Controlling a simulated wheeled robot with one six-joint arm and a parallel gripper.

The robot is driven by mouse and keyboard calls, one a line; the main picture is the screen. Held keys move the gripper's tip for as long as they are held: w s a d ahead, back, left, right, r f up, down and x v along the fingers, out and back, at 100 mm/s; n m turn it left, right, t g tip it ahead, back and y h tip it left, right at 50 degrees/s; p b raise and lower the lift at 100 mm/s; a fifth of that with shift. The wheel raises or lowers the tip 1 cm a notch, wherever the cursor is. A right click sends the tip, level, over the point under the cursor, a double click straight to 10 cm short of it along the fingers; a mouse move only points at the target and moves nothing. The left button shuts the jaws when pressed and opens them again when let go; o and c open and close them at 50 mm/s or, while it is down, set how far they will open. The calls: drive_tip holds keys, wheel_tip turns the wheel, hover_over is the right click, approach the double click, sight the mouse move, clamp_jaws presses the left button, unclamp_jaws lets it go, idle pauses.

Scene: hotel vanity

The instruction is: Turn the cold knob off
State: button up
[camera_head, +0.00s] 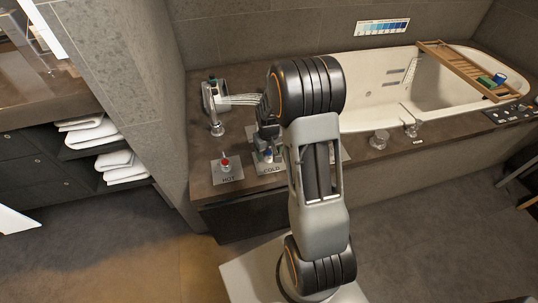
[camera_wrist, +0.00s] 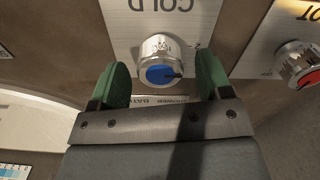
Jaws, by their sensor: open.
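The cold knob (camera_wrist: 160,62) is a round chrome knob with a blue cap and a dark pointer mark, on a metal plate (camera_wrist: 125,20) lettered COLD. In the wrist view it sits between the green pads of my open gripper (camera_wrist: 163,85), a little beyond their tips, with a gap on each side. In the head view my gripper (camera_head: 267,138) is over the COLD plate (camera_head: 270,170), and the blue-capped knob (camera_head: 267,155) is partly hidden by it. The hot knob (camera_head: 225,164), with a red cap, is on its own plate; it also shows in the wrist view (camera_wrist: 300,66).
A chrome shower fitting (camera_head: 215,105) stands behind the knobs. A white bathtub (camera_head: 365,118) with a wooden tray (camera_head: 460,68) is at the right. Chrome fittings (camera_head: 379,139) sit on the tub's front ledge. Folded towels (camera_head: 90,132) lie on shelves at the left.

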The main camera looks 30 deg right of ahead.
drive_tip(key=shift+f, duration=0.55)
drive_tip(key=c, duration=0.9)
